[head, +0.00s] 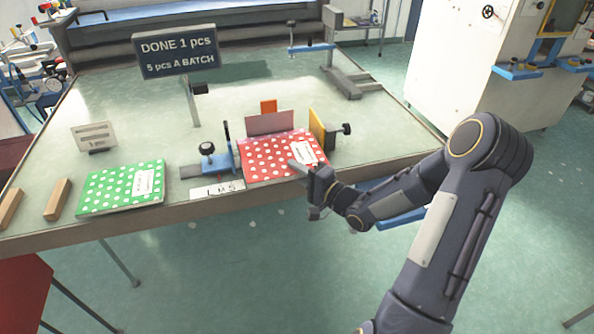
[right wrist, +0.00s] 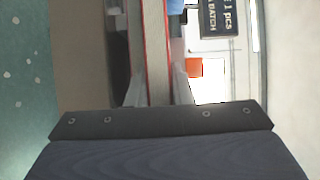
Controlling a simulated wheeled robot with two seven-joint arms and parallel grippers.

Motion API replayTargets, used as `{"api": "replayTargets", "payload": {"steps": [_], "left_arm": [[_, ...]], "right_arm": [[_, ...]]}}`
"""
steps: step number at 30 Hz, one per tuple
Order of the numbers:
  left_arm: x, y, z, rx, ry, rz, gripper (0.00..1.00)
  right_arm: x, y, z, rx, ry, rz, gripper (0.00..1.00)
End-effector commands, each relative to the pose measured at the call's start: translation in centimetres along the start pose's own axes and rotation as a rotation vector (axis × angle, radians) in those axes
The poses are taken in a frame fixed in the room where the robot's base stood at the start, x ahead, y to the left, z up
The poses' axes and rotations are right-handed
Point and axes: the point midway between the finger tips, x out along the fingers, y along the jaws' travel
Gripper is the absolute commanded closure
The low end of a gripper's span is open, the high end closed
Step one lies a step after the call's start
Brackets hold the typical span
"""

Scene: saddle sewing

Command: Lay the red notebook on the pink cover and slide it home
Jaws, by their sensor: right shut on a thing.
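The red notebook with white dots (head: 262,157) lies roughly flat at the table's front edge, between the blue clamp and the yellow stop. A white label is on its right part. My right gripper (head: 303,172) is at its front right edge, shut on it. In the right wrist view the notebook (right wrist: 154,45) shows edge-on between the fingers. A pink panel (head: 270,122) stands upright just behind the notebook. No pink cover shows under the notebook; that area is hidden. I cannot tell whether the notebook touches the panel. My left gripper is not in view.
A blue clamp (head: 222,160) stands left of the notebook and a yellow stop (head: 317,130) right of it. A green dotted notebook (head: 120,188) and wooden blocks (head: 58,199) lie at the left. A dark sign (head: 174,54) stands behind. The table's middle is clear.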

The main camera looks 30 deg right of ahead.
Motion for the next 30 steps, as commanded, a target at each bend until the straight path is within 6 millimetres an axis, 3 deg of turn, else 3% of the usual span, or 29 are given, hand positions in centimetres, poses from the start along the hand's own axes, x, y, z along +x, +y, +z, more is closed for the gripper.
{"api": "replayTargets", "payload": {"steps": [25, 26, 30], "left_arm": [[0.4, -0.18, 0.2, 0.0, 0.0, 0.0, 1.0], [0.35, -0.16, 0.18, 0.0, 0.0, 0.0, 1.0], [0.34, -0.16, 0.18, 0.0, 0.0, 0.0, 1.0]], "right_arm": [[0.05, 0.49, 0.01, -0.002, -0.001, -0.005, 1.0], [0.05, 0.43, 0.0, -0.002, -0.001, -0.005, 0.76], [0.03, 0.47, 0.0, -0.001, 0.0, -0.003, 0.58]]}}
